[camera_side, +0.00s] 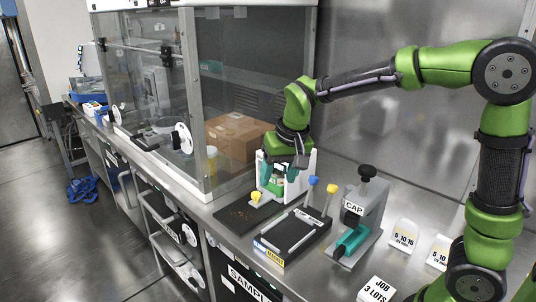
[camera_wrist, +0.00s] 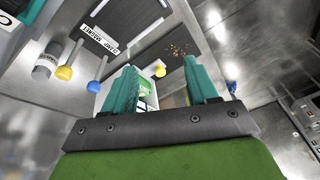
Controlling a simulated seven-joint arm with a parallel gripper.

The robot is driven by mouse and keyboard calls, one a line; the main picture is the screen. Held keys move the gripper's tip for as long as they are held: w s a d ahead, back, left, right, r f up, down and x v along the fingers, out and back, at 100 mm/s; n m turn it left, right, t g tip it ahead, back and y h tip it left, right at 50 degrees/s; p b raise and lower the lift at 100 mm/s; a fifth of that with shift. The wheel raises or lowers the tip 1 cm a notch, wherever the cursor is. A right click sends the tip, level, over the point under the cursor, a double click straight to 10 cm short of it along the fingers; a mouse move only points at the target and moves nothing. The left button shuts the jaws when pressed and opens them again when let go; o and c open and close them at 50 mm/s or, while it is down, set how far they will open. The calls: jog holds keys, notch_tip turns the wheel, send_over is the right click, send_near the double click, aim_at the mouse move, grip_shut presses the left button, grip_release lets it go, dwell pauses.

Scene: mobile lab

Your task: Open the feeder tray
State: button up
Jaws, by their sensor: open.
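A white upright unit (camera_side: 307,168) with a green part stands at the rear of the bench, and a yellow knob (camera_side: 256,197) sticks out low at its front. The knob also shows in the wrist view (camera_wrist: 160,71), beyond and between my fingertips. No label clearly marks the feeder tray; the part bearing this knob may be it, but I cannot tell. My gripper (camera_side: 278,172) points down at the white unit, its teal fingers apart. In the wrist view my gripper (camera_wrist: 158,76) holds nothing. The fingers and wrist hide part of the unit.
A dark mat with brown specks (camera_side: 237,216) lies at the unit's front. A black labelled tray (camera_side: 272,250), blue (camera_side: 313,181) and yellow (camera_side: 331,188) knobs on posts, and a grey CAP press (camera_side: 368,205) stand to the right. A glass enclosure (camera_side: 222,100) is to the left.

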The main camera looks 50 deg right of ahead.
aim_at(255, 194)
jog(key=shift+w+d+f+m+h, duration=0.9)
jog(key=shift+w+d+m+h, duration=0.85)
jog(key=shift+w, duration=3.95)
jog(key=shift+y, duration=0.25)
jog(key=x, duration=1.5)
jog(key=shift+w+a+f, duration=0.1)
jog(key=shift+a+f, duration=0.1)
jog(key=shift+f, duration=0.2)
jog(key=shift+c, duration=0.3)
grip_shut()
jog(key=shift+a, duration=0.1)
